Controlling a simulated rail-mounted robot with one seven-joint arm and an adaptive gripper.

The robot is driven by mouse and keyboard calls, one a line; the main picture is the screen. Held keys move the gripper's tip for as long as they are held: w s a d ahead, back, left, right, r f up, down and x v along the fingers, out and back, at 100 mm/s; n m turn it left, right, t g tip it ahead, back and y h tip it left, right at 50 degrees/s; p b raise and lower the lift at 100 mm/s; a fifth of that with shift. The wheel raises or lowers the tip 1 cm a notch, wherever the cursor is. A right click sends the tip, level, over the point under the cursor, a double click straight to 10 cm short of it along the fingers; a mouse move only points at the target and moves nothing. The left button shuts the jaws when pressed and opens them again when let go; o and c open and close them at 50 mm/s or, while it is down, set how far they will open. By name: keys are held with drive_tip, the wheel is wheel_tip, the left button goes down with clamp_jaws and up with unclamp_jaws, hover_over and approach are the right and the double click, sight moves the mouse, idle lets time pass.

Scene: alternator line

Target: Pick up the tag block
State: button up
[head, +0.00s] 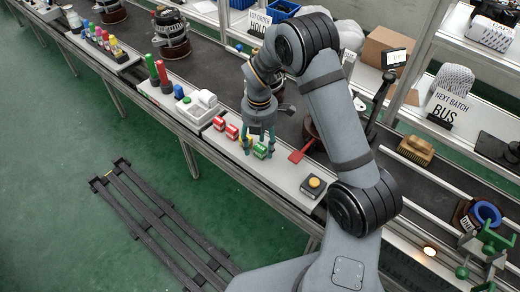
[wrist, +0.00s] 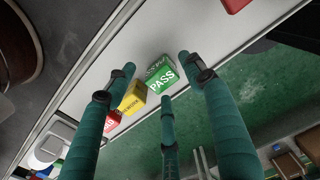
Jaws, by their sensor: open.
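Several small lettered tag blocks stand in a row on the light shelf strip. The green block (wrist: 160,76) reads PASS in the wrist view and lies between my spread fingers; it also shows in the head view (head: 260,152). A yellow block (wrist: 131,98) is beside it, and a red block (wrist: 112,121) is beyond, partly hidden by a finger. In the head view two red blocks (head: 219,124) (head: 232,132) stand left of my gripper. My gripper (head: 258,147) is open and empty, pointing down over the green block. I cannot tell whether any finger touches it.
A red tool (head: 302,151) lies right of my gripper, and a yellow push button on a dark base (head: 313,185) sits near the strip's end. A white device (head: 198,104) and green and red cylinders (head: 158,75) stand to the left. Green floor drops off in front.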

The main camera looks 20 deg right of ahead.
drive_tip(key=shift+s+f, duration=0.1)
drive_tip(key=shift+f, duration=0.55)
drive_tip(key=shift+c, duration=0.4)
drive_tip(key=c, duration=1.1)
drive_tip(key=shift+c, duration=0.4)
drive_tip(key=shift+r, duration=0.15)
